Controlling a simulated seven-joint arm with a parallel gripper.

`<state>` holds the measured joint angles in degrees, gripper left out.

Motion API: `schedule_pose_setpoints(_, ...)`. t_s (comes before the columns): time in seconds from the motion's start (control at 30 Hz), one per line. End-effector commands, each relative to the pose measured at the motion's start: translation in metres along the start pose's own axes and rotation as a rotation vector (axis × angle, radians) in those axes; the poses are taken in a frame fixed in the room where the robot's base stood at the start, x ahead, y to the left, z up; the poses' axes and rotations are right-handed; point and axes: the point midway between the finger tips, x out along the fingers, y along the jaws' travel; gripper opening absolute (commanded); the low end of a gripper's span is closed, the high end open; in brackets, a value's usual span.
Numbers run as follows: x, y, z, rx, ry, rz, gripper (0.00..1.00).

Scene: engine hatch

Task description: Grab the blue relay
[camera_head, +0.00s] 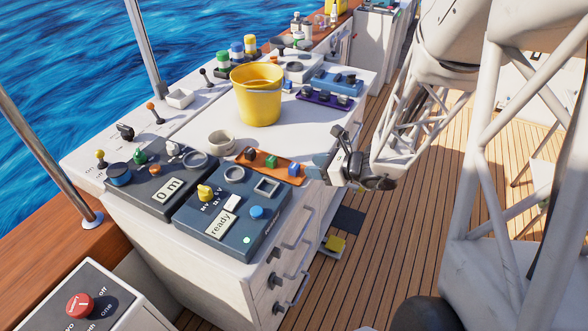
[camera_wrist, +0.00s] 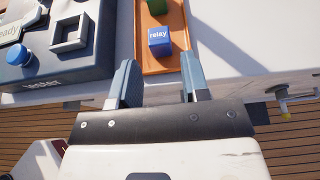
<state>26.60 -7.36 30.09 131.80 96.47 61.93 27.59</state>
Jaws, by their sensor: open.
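The blue relay (camera_head: 294,169) is a small blue cube at the near right end of an orange tray (camera_head: 283,163). In the wrist view the blue relay (camera_wrist: 159,42) shows the word "relay" and lies just beyond the fingertips, between their lines. My gripper (camera_head: 317,168) is at the right edge of the white counter, close to the tray's end. In the wrist view my gripper (camera_wrist: 160,75) is open, with nothing between its fingers and a gap between them and the relay.
A green block (camera_head: 271,161) and a brown block (camera_head: 250,154) sit in the same tray. The dark tester box (camera_head: 215,235) stands to the left of the tray. Drawer handles stick out below the counter.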

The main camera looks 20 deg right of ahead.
Motion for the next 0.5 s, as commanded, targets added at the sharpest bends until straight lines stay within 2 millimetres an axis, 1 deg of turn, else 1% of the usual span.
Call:
schedule_pose_setpoints(0.3, 0.019, 0.001, 0.0, -0.002, 0.001, 0.002, 0.43)
schedule_pose_setpoints(0.5, 0.021, 0.001, 0.0, -0.002, 0.001, 0.001, 0.43)
